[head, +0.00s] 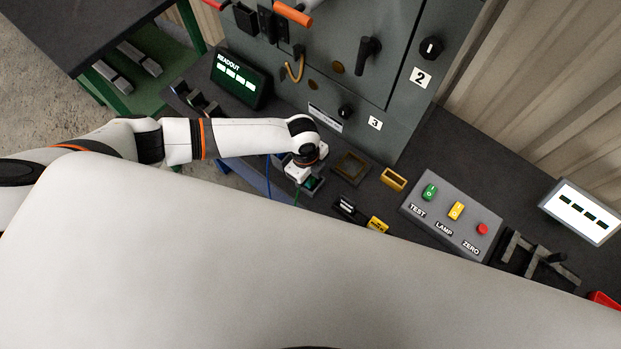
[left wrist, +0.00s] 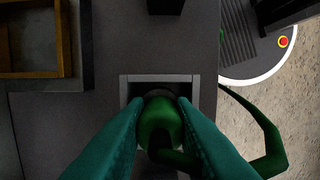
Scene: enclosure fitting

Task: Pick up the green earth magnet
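The green earth magnet (left wrist: 160,122) is a rounded green piece with a green lead, seen in the left wrist view at a square grey holder (left wrist: 209,92). My left gripper (left wrist: 161,108) has its two teal fingers on either side of the magnet, with no clear gap, so it looks shut on it. The magnet still appears down at the holder. In the head view my left gripper (head: 305,173) points down at the holder on the dark bench and hides most of the magnet. My right gripper is not in view.
A brown-rimmed tray (head: 351,167) and a yellow box (head: 393,179) lie just right of the gripper. A button panel (head: 450,214) stands farther right. The grey cabinet (head: 350,60) rises behind, with a readout (head: 240,79) to its left. The green lead (left wrist: 262,125) loops right.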

